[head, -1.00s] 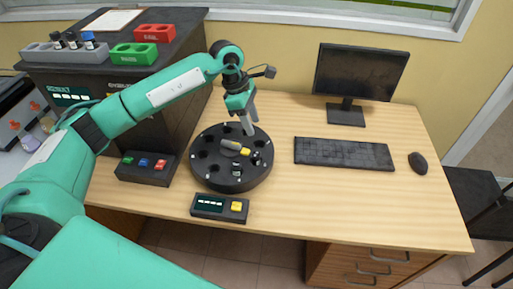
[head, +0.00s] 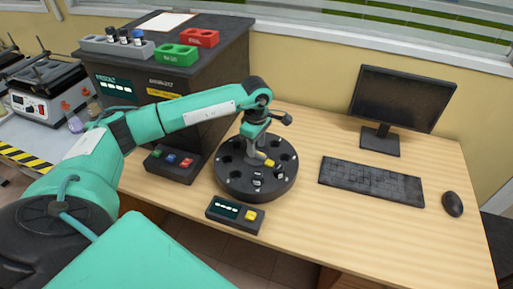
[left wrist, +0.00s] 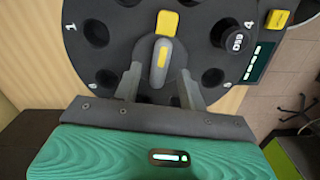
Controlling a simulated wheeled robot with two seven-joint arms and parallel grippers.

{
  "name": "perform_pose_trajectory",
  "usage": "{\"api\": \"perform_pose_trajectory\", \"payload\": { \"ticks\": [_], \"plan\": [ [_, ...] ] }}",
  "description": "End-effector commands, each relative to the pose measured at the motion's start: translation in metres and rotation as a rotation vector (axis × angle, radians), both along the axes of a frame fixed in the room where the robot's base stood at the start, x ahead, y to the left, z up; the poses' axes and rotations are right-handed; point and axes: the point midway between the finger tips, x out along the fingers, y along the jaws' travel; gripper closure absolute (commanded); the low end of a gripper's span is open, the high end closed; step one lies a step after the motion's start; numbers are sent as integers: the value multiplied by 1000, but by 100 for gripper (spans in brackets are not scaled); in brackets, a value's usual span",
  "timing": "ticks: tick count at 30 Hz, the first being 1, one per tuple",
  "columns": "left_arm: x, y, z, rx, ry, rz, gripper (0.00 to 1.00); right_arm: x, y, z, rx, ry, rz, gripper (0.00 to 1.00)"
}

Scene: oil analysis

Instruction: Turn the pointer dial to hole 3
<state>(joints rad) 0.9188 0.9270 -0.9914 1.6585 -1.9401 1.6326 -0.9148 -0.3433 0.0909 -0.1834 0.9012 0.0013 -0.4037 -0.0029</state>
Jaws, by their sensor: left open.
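The pointer dial is a round black disc (head: 232,187) with numbered holes around its rim; it also shows in the left wrist view (left wrist: 110,58). Its grey pointer (left wrist: 163,58) has a yellow tip (left wrist: 167,24) and lies across the middle. My left gripper (head: 259,151) is open and low over the dial. In the left wrist view its fingers (left wrist: 160,76) stand on either side of the pointer's grey body, with gaps visible. Labels 1 and 4 are legible; I cannot make out a 3.
A dark-capped vial (left wrist: 235,40) sits by label 4. A small display box with a yellow button (head: 236,214) stands before the dial, a three-button box (head: 173,164) to its left. A keyboard (head: 371,181) and monitor (head: 402,98) are to the right, with clear table between.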

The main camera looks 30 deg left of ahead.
Motion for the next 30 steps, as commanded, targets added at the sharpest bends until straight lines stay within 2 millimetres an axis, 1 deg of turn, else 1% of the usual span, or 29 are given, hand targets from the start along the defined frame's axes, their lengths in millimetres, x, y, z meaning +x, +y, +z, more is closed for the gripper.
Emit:
{"api": "perform_pose_trajectory", "payload": {
  "ticks": [3, 6, 15, 16, 22, 25, 28, 29, 30],
  "plan": [
    [0, 0, -13, 0, 2, 1, 58, -1, 0, 1, 0, -2, 1, 53],
    [0, 0, -20, -1, 0, 2, 58, -2, -1, 1, 0, 0, 1, 53],
    [0, 0, -22, 0, -1, 1, 58, -4, -1, -1, -1, 5, 1, 53],
    [0, 0, -22, 0, -1, 1, 60, -4, -1, -1, -1, 5, 1, 53],
    [0, 0, -22, -1, -1, 1, 99, -3, -1, 0, -1, 3, 1, 53],
    [0, 0, -22, -1, -1, 0, 100, -3, -1, 0, -1, 2, 1, 53],
    [1, 0, -25, -1, -2, -27, 100, -3, -1, -6, -1, 6, 1, 53],
    [1, 0, -25, -1, -2, -43, 100, -2, 0, -8, 0, 5, 0, 53],
    [1, 0, -27, -1, -3, -71, 100, 5, 3, -6, 3, -2, -3, 53]
  ]
}}
